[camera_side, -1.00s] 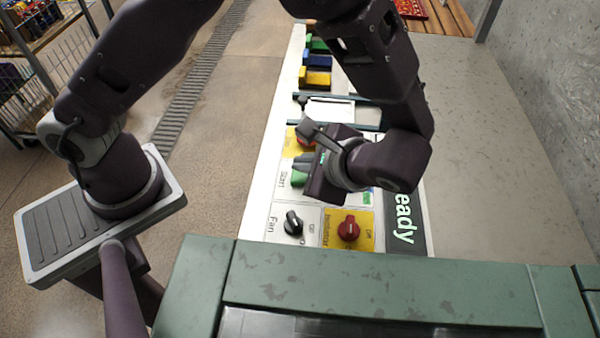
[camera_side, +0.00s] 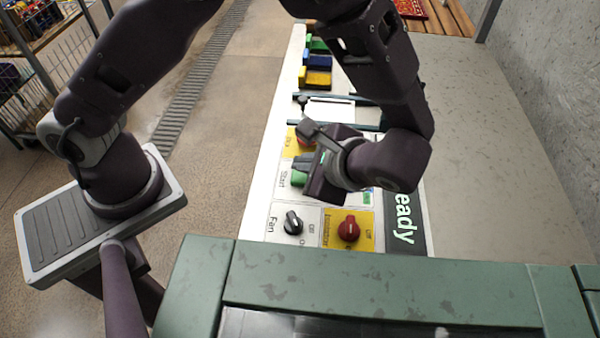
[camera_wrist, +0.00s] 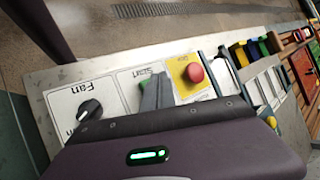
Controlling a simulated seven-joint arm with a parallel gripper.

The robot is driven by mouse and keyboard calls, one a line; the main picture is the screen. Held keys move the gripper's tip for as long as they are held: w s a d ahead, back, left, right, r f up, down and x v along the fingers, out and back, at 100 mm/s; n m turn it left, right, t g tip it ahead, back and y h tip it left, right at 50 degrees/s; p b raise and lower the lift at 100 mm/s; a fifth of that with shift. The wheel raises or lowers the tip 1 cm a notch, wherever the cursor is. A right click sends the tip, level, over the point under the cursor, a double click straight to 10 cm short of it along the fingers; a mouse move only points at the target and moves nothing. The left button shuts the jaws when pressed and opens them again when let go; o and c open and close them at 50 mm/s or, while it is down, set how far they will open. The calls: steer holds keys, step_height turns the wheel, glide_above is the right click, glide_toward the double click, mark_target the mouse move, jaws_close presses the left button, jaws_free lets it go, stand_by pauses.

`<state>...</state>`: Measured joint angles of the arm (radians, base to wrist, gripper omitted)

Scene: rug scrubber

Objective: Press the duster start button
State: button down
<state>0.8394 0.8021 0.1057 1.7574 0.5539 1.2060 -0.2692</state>
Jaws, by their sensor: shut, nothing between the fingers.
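The green start button (camera_side: 298,179) sits on a white panel marked "Start" in the side view, partly covered by my gripper. In the wrist view the upside-down "Start" panel (camera_wrist: 130,76) shows, with my fingers over its middle. My gripper (camera_side: 301,166) is shut and empty, its fingertips at the button; I cannot tell whether they touch it.
The black fan knob (camera_side: 293,223) and a red knob (camera_side: 349,229) on yellow lie nearer the camera. A red mushroom button (camera_wrist: 194,72) on yellow is on the start panel's other side. A "Ready" display (camera_side: 404,215) is at right. Coloured blocks (camera_side: 316,78) stand farther along.

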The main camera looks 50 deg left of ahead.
mark_target(303, 179)
steer(key=shift+f, duration=0.4)
steer(key=shift+f, duration=0.5)
stand_by(0.8)
steer(key=shift+r, duration=0.95)
steer(key=shift+r, duration=2.5)
